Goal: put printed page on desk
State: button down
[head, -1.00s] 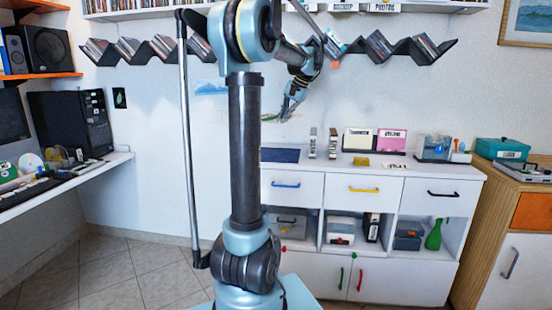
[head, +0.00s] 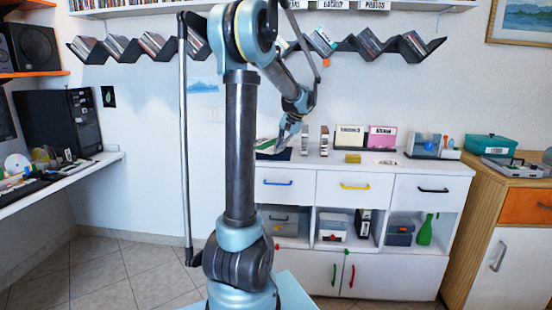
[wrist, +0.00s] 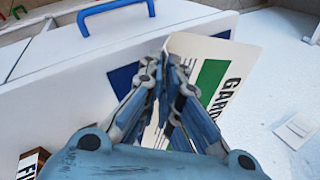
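The printed page (wrist: 215,75) is a white sheet with a green band and large black letters beginning "GARD". In the wrist view my gripper (wrist: 167,62) has its fingers close together on the page's near edge, and they hide part of it. In the head view my gripper (head: 283,136) is low over the left end of the white cabinet top, with the page (head: 264,145) tilted at its tips above a dark blue mat (head: 272,155). I cannot tell whether the page touches the mat. The desk (head: 75,175) with the computer is at the left.
White upright boxes (head: 304,143), a yellow block (head: 353,158) and cream and pink cards (head: 382,137) stand right of the mat. A keyboard (head: 25,188) and small items crowd the desk. A wavy disc shelf (head: 370,47) hangs above. The tiled floor (head: 115,270) is clear.

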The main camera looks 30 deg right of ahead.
aim_at(276, 162)
jog(key=shift+f, duration=2.05)
jog(key=c, duration=2.1)
grip_release()
